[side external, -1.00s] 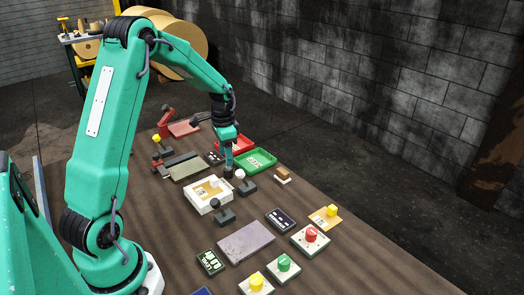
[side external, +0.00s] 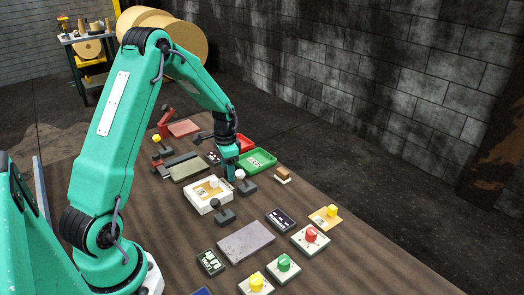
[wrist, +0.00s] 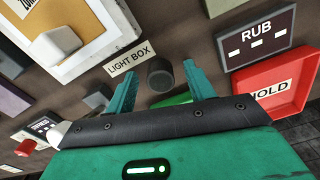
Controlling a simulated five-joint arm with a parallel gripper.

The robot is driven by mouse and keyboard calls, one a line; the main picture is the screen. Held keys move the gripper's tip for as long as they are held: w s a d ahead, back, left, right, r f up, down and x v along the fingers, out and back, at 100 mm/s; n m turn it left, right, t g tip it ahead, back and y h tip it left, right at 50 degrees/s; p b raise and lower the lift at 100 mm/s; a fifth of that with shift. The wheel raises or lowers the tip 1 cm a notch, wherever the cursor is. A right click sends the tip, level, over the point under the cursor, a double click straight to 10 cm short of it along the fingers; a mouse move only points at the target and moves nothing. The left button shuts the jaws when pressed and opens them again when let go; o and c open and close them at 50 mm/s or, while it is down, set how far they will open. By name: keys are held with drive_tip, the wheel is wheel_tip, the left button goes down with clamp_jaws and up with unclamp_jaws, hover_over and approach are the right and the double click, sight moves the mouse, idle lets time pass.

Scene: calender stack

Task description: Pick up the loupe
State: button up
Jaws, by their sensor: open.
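The loupe (wrist: 160,74) looks like a short dark grey cylinder in the wrist view, on the brown table beside the LIGHT BOX label. My gripper (wrist: 160,82) is open, with one teal finger on each side of the loupe and visible gaps between. Whether the fingers reach fully down around it is hard to tell. In the side view my gripper (side external: 230,174) is low over the table behind the white light box (side external: 197,206), and the loupe is hidden there by the fingers.
A green tray (side external: 272,156) and a red HOLD tray (wrist: 306,82) lie beyond. A dark RUB plate (wrist: 257,50) is nearby.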

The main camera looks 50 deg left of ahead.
idle(0.4)
drive_tip(key=c, duration=1)
drive_tip(key=shift+r, duration=0.1)
drive_tip(key=shift+c, duration=0.2)
wheel_tip(320, 180, up, 10)
idle(0.4)
